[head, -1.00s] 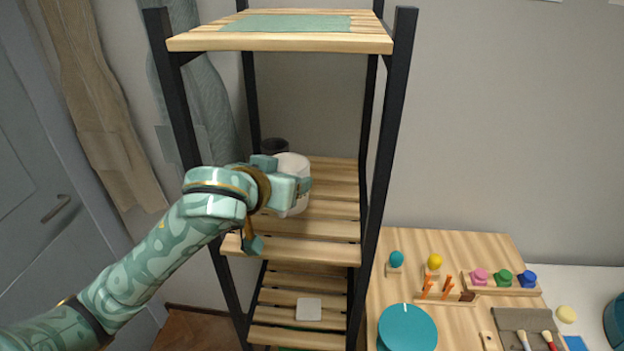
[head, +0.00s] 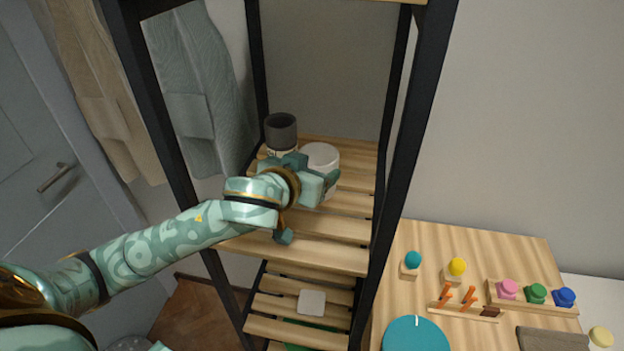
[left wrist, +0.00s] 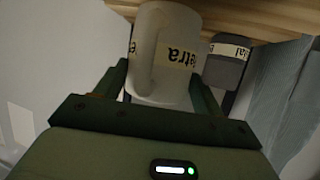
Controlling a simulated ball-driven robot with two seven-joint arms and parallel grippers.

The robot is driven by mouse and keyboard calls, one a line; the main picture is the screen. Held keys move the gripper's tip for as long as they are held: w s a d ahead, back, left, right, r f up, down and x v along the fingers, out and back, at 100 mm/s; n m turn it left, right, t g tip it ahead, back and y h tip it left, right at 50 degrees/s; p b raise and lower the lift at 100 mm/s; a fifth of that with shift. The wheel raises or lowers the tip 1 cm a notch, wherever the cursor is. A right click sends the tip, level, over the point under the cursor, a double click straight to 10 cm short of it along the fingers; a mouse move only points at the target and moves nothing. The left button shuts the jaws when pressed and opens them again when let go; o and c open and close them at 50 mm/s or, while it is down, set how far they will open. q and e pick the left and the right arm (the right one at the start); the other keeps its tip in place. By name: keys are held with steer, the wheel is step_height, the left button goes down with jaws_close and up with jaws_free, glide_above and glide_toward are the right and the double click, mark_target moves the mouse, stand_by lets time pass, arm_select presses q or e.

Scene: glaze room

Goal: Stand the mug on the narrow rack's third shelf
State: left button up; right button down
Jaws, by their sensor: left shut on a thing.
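The white mug (head: 320,155) is in my left gripper (head: 314,174), over the slatted wooden shelf (head: 345,228) of the narrow black-framed rack (head: 392,150). In the left wrist view the jaws (left wrist: 160,88) are shut around the mug (left wrist: 160,50), one finger on each side. Its handle faces the camera and a label with dark letters shows on its side. Whether its base touches the shelf boards I cannot tell. My right gripper is not in view.
A dark grey cup (head: 281,130) with a pale label stands on the same shelf, behind and left of the mug. A lower shelf holds a pale square (head: 312,302). The shelf's right side is clear. A wooden table (head: 430,240) with small coloured items stands right of the rack.

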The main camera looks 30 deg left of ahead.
arm_select(q)
steer(key=shift+f, duration=0.7)
steer(key=o, duration=1.2)
steer(key=shift+f, duration=0.1)
steer(key=shift+c, duration=0.2)
steer(key=shift+r, duration=0.2)
steer(key=p+v, duration=0.9)
steer(key=v, duration=0.3)
steer(key=shift+p, duration=0.3)
